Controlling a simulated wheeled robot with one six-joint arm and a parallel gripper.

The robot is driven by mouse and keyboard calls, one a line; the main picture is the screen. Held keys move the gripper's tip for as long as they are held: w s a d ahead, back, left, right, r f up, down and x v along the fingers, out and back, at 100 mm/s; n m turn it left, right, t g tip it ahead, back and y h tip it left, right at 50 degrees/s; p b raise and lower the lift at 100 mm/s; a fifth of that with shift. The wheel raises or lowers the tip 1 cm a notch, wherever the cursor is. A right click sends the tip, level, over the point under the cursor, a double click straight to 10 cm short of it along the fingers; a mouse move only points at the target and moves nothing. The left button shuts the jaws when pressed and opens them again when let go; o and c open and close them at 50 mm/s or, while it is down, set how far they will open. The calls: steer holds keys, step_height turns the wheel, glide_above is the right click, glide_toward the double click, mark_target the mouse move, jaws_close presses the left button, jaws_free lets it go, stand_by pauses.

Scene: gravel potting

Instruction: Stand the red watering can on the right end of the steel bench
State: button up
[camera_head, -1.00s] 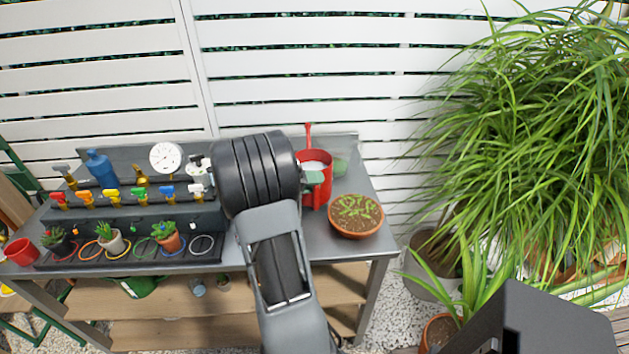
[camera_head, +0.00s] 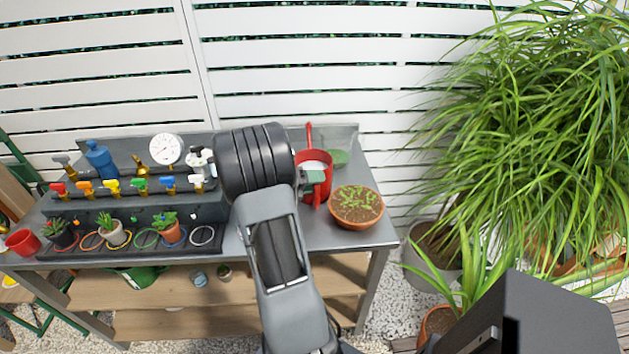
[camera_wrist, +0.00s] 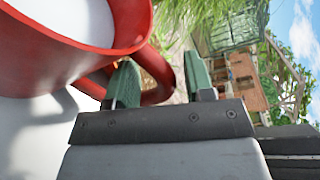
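The red watering can (camera_head: 321,160) stands upright on the right part of the steel bench (camera_head: 345,240), its spout pointing to the back. Its pale inside shows from above. In the wrist view the can (camera_wrist: 140,20) fills the upper left, with its curved red handle (camera_wrist: 162,88) reaching toward the fingers. My gripper (camera_wrist: 160,82) is open, its two green fingers apart, one at either side of the handle's outer bend. I cannot tell whether either finger touches it. In the head view my arm hides part of the bench left of the can.
A terracotta bowl of seedlings (camera_head: 357,207) stands close right of the can, near the bench's right edge. A rack with coloured taps (camera_head: 140,210) and small potted plants fills the left. A white slatted fence (camera_head: 300,60) stands behind; a large grassy plant (camera_head: 530,130) is at right.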

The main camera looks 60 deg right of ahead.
steer(key=shift+o, duration=0.8)
steer(key=shift+w+a, duration=0.15)
steer(key=v, duration=1.2)
steer(key=s+a+m+t+y, duration=0.2)
steer(key=a+m+t+y, duration=0.4)
steer(key=a+m, duration=0.5)
steer(key=s+a+m+t+y, duration=0.2)
steer(key=a+m+t+y, duration=0.4)
steer(key=a+m, duration=0.6)
steer(key=a+r+t, duration=0.1)
steer(key=a+t, duration=0.1)
steer(key=a, duration=0.4)
